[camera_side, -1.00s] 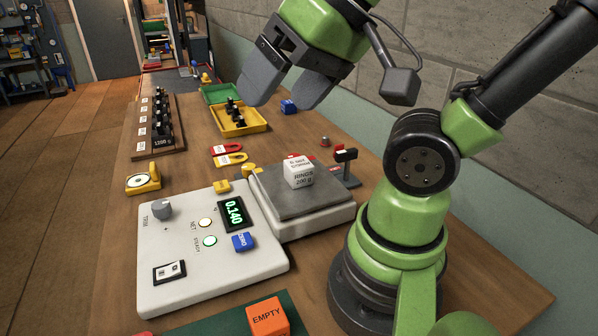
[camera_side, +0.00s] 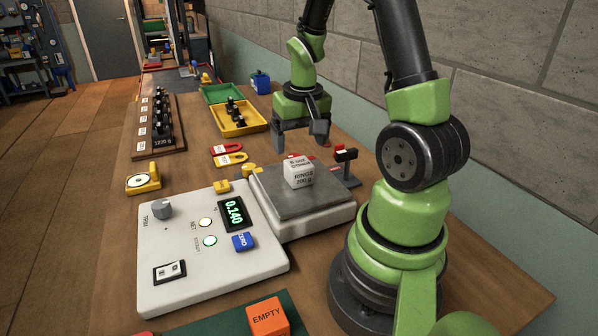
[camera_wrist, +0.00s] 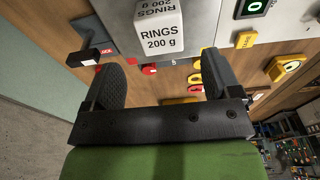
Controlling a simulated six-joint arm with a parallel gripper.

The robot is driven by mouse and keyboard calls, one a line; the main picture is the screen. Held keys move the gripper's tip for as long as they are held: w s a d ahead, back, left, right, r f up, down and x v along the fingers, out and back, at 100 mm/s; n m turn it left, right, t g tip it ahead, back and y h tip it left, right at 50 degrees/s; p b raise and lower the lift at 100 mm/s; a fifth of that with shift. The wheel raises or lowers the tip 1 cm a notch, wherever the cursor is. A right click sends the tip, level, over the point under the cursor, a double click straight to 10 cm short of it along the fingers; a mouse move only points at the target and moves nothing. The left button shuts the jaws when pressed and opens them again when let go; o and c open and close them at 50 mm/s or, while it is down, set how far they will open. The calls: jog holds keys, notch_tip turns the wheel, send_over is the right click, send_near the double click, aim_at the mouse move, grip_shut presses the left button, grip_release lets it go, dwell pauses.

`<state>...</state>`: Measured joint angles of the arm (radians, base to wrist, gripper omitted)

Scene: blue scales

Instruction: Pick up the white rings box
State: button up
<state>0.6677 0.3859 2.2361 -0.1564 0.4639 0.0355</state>
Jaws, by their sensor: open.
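The white rings box (camera_side: 298,172), a small cube marked "RINGS 200 g", sits on the grey pan (camera_side: 318,203) of the scale. My gripper (camera_side: 300,146) is open and empty, pointing down just behind the box and a little above it. In the wrist view the box (camera_wrist: 160,30) shows at the top, ahead of the space between my open fingers (camera_wrist: 165,82). The box is apart from both fingers. The scale's control panel (camera_side: 183,265) has a green display (camera_side: 233,214) reading 0.140.
A red and black lever (camera_side: 345,156) stands right of the pan. Red and yellow padlock-like tags (camera_side: 229,154), a yellow tray (camera_side: 238,124) and a weight rack (camera_side: 158,135) lie behind. An orange EMPTY cube (camera_side: 267,317) is in front. The wall is at right.

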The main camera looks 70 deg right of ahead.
aim_at(300, 164)
notch_tip(300, 164, down, 6)
jog(key=shift+a+r, duration=0.1)
jog(key=shift+a, duration=0.05)
jog(key=shift+w+f, duration=0.1)
jog(key=shift+f, duration=0.4)
jog(key=c, duration=1.2)
jog(key=shift+o, duration=0.2)
jog(key=shift+r, duration=0.1)
